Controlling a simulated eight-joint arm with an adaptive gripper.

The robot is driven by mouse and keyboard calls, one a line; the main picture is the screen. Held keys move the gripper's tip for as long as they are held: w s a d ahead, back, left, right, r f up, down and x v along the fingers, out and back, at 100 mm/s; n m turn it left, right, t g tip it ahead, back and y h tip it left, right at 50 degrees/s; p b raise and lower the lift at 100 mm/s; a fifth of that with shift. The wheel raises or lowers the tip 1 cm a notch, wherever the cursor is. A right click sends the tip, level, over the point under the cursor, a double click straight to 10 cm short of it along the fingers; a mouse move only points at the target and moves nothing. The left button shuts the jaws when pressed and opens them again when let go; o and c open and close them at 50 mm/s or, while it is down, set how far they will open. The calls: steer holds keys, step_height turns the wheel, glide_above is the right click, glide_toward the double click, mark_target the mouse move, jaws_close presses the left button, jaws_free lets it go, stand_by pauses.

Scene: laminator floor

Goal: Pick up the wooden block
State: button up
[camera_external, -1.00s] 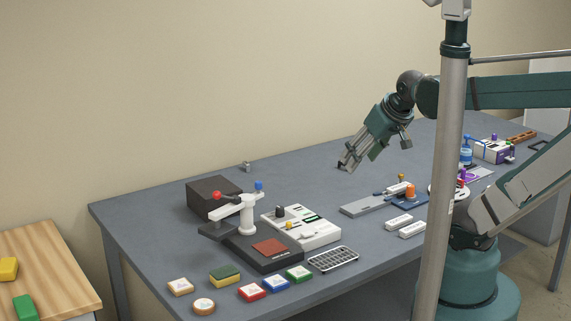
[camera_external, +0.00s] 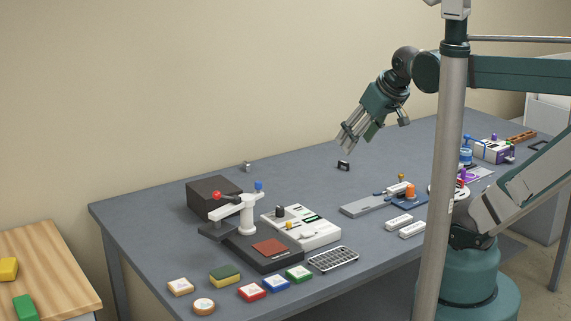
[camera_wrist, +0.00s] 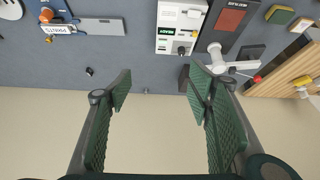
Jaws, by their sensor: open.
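I cannot tell for sure which thing is the wooden block. A pale tan square piece (camera_external: 180,286) and a round tan-edged piece (camera_external: 204,307) lie at the near left of the grey bench (camera_external: 290,178). A brown bar (camera_external: 521,137) with a wooden look lies at the far right. My gripper (camera_external: 347,141) is open and empty, tilted in the air above the back of the bench, far from these pieces. In the wrist view its fingers (camera_wrist: 160,88) are wide apart with nothing between them.
A small black object (camera_external: 344,166) stands on the bench below my gripper, and a small metal piece (camera_external: 246,166) lies farther left. A dark box (camera_external: 211,193), a white lever press (camera_external: 247,215) and a white panel (camera_external: 315,233) crowd the left. The back middle is mostly clear.

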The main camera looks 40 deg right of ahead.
steer(key=w+a+r+n+g+y+p, duration=0.1)
steer(key=w+a+r+n, duration=0.15)
steer(key=a, duration=0.25)
steer(key=w+a+r+n+g, duration=0.1)
steer(key=w+a+n, duration=0.1)
steer(key=w+a, duration=0.25)
steer(key=n+g+h+p, duration=0.1)
steer(key=n+g+p, duration=0.3)
steer(key=n, duration=0.9)
glide_above(181, 285)
steer(key=shift+g, duration=0.4)
step_height(181, 285, down, 28)
steer(key=shift+w+r+b, duration=0.1)
steer(key=shift+r+b, duration=0.05)
steer(key=shift+b, duration=0.2)
steer(key=shift+f, duration=0.3)
steer(key=shift+f, duration=1.3)
steer(key=shift+f, duration=0.1)
